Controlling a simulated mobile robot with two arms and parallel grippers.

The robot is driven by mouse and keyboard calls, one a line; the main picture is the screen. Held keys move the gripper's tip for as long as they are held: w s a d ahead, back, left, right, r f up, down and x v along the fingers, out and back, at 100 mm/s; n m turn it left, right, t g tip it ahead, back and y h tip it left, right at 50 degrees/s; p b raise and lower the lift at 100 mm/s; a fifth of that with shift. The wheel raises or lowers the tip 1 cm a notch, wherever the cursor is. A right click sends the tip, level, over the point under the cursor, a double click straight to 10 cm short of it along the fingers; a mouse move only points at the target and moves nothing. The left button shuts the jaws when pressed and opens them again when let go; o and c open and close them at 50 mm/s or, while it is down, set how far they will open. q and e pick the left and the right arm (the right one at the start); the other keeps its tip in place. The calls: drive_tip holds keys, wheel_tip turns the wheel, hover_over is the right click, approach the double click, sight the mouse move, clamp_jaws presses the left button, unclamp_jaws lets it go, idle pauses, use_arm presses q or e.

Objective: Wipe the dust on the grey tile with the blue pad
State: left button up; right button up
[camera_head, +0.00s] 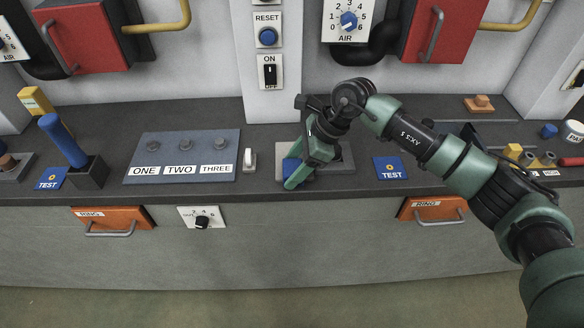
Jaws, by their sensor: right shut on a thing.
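The grey tile (338,163) lies on the dark bench top near its front edge. My right gripper (292,178) reaches down over the left part of the tile from the right. It is shut on the blue pad (289,168), which shows at the tile's left side, partly hidden behind the gripper fingers. The pad is low, at tile level; I cannot tell whether it touches the surface. Dust cannot be made out on the visible part of the tile. My left gripper is not in view.
A blue TEST plate (390,168) lies to the right. A blue handle (64,142) stands upright at far left. Orange drawers (112,219) are set in the bench front.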

wheel_tip(320, 180, up, 2)
drive_tip(key=shift+s+r, duration=0.1)
drive_tip(key=shift+w+r+p, duration=0.15)
drive_tip(key=shift+r+p, duration=0.25)
drive_tip(key=shift+r, duration=0.25)
drive_tip(key=shift+w+r+p, duration=0.15)
drive_tip(key=shift+r+p, duration=0.2)
drive_tip(key=shift+r, duration=0.3)
drive_tip(key=shift+s+r+p, duration=0.15)
drive_tip(key=shift+r+p, duration=0.15)
drive_tip(key=shift+r, duration=1.3)
